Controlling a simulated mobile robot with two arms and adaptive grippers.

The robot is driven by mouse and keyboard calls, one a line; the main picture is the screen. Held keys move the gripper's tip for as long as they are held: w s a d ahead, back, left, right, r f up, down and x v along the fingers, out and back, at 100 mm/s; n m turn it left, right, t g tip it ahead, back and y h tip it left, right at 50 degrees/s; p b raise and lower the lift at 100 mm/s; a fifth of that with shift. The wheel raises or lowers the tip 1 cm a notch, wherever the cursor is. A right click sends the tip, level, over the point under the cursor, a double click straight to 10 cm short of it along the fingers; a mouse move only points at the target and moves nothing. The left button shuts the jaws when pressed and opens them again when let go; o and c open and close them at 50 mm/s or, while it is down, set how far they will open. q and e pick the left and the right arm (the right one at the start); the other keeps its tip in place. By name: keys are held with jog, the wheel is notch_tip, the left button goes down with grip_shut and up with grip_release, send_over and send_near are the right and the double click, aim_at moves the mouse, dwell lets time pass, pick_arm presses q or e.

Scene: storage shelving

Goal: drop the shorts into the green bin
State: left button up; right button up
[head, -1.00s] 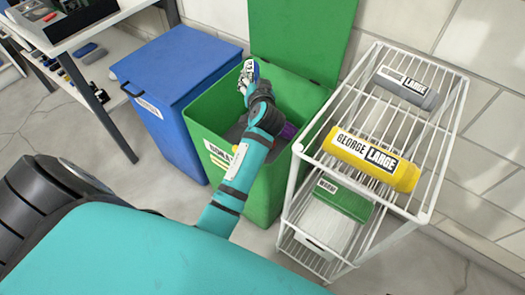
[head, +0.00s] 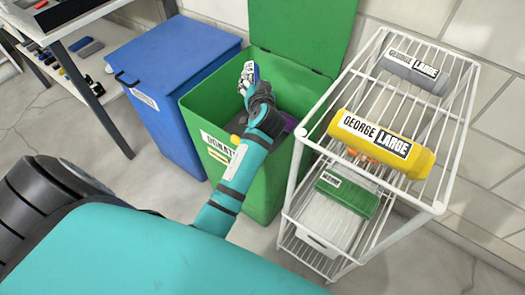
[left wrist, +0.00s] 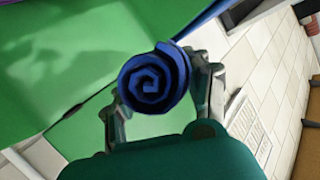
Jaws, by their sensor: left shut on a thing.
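The green bin (head: 268,188) stands in the middle of the head view with its lid up against the wall. Dark grey, yellow and purple items show inside it, partly hidden by my arm. My left gripper (head: 251,82) is over the bin opening, shut on a rolled blue cloth (head: 249,70) with a white label. In the left wrist view, the cloth (left wrist: 155,78) shows its spiral end between the fingers of my left gripper (left wrist: 160,92). I cannot tell from its rolled shape whether it is the shorts. My right gripper is not in view.
A blue bin (head: 178,55) with a closed lid stands left of the green one. A white wire rack (head: 440,205) stands close on the right, holding grey (head: 415,70) and yellow (head: 385,140) labelled rolls.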

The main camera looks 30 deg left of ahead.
pick_arm(q)
jog(key=o, duration=1.3)
jog(key=shift+o, duration=0.2)
jog(key=shift+r, duration=0.1)
notch_tip(320, 180, up, 10)
jog(key=shift+f, duration=0.1)
